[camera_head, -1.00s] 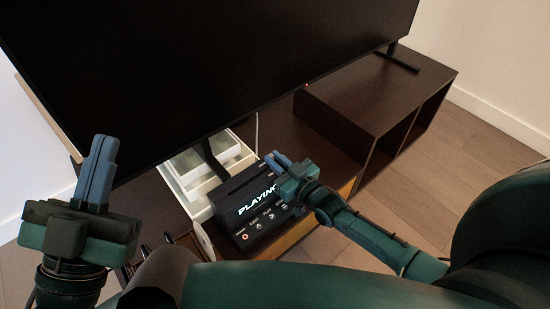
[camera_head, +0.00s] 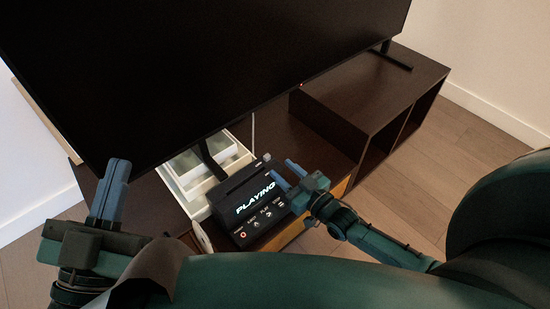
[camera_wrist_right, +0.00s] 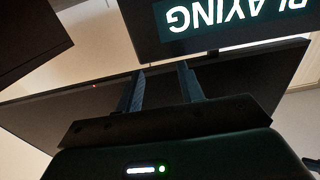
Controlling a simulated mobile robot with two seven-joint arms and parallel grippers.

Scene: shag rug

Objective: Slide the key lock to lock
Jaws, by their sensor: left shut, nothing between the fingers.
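A black player box (camera_head: 232,202) with a lit "PLAYING" screen and a row of buttons on its front sits on the low cabinet. It also shows in the right wrist view (camera_wrist_right: 150,38), with its screen text upside down. A small nub (camera_head: 266,157) stands at its far right corner; I cannot tell if this is the key lock, or which way it is set. My right gripper (camera_head: 281,168) is open and empty, just right of the player. Its two spread fingers show in the right wrist view (camera_wrist_right: 161,68). My left gripper (camera_head: 119,167) is shut and empty, far left.
A large black television (camera_head: 200,70) leans over the cabinet behind the player. White trays (camera_head: 186,172) stand to the player's left. A dark open-shelf cabinet (camera_head: 385,90) is at the right, beside wooden floor.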

